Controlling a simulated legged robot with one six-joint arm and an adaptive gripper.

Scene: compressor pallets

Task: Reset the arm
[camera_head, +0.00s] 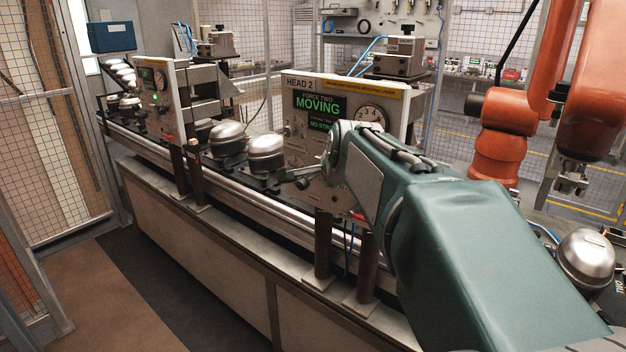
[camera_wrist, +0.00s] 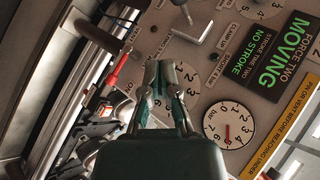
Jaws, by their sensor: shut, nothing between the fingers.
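My arm reaches in from the lower right of the head view. My gripper (camera_head: 290,174) is at its end, in front of the HEAD 2 control panel (camera_head: 297,133). In the wrist view my gripper (camera_wrist: 159,68) points at the panel face (camera_wrist: 195,70), with its fingers together and nothing between them. A dial (camera_wrist: 228,122) lies to the right of the fingers there. The green display (camera_wrist: 278,55) reads MOVING and NO STROKE. I cannot tell the exact gap between fingertips and panel.
Silver compressors (camera_head: 266,154) stand on the conveyor line beside the panel. Brown posts (camera_head: 323,245) rise along the bench front. An orange robot arm (camera_head: 505,125) is at the right, near another compressor (camera_head: 586,256). The floor (camera_head: 110,295) at lower left is clear.

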